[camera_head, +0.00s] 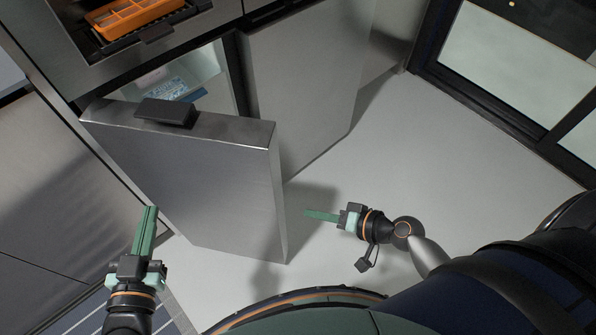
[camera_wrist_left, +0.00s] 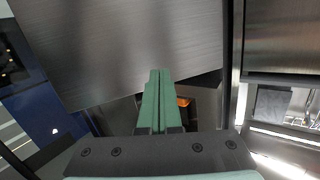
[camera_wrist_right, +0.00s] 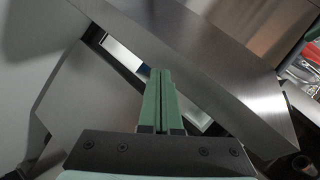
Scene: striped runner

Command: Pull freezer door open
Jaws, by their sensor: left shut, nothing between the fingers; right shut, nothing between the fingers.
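The freezer door (camera_head: 195,185) is a brushed steel panel standing ajar in the head view, with a dark handle (camera_head: 167,112) at its top edge. Behind it, part of the lit compartment (camera_head: 190,80) shows, with a blue and white package (camera_head: 172,90) inside. My left gripper (camera_head: 149,210) is shut and empty, left of the door's lower part. The door face fills the upper left wrist view (camera_wrist_left: 130,45). My right gripper (camera_head: 308,214) is shut and empty, to the right of the door's free edge. The door's edge crosses the right wrist view (camera_wrist_right: 205,65).
A second steel door (camera_head: 305,80) stands open right of the freezer compartment. An orange rack (camera_head: 135,15) sits in the opening above. Pale floor (camera_head: 360,150) is clear to the right, up to a dark-framed glass panel (camera_head: 510,60). Steel cabinet fronts (camera_head: 50,190) line the left.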

